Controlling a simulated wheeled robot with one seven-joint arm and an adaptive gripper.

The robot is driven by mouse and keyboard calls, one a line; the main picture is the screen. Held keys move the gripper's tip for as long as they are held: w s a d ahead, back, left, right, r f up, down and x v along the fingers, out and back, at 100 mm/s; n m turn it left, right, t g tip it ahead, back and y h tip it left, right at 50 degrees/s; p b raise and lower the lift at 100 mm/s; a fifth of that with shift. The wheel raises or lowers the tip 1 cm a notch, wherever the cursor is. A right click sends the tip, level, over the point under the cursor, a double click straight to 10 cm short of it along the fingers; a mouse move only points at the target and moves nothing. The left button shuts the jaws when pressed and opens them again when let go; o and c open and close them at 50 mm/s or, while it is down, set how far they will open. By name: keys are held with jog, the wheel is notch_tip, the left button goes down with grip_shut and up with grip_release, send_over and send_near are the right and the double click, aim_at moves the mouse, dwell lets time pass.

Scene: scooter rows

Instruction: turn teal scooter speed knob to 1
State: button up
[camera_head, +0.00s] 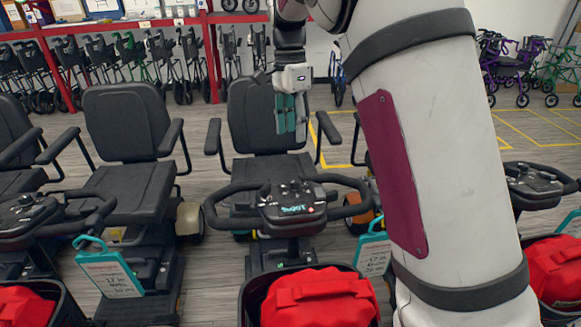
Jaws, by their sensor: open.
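The middle scooter's console (292,205) faces me at the centre, with teal lettering on its front and black loop handlebars (228,197) around it. Small knobs or buttons (292,186) sit on its top, too small to read a setting or a pointer. Teal shows only in small parts, so I cannot be sure which scooter is the teal one. My gripper (291,132) points down with open fingers, above and behind the console, in front of the black seat back (258,110). It is empty and apart from the console.
A left scooter console (28,212) and a right one (535,182) flank the middle scooter. A red bag (318,298) lies in the front basket. Teal tags (108,268) hang nearby. My white arm covers the right centre. Walkers and red shelving (210,60) stand behind.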

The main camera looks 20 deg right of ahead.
aim_at(295, 181)
jog(key=shift+m, duration=0.3)
jog(key=f, duration=1.5)
jog(key=shift+s+d, duration=0.1)
jog(key=shift+d, duration=0.1)
grip_shut()
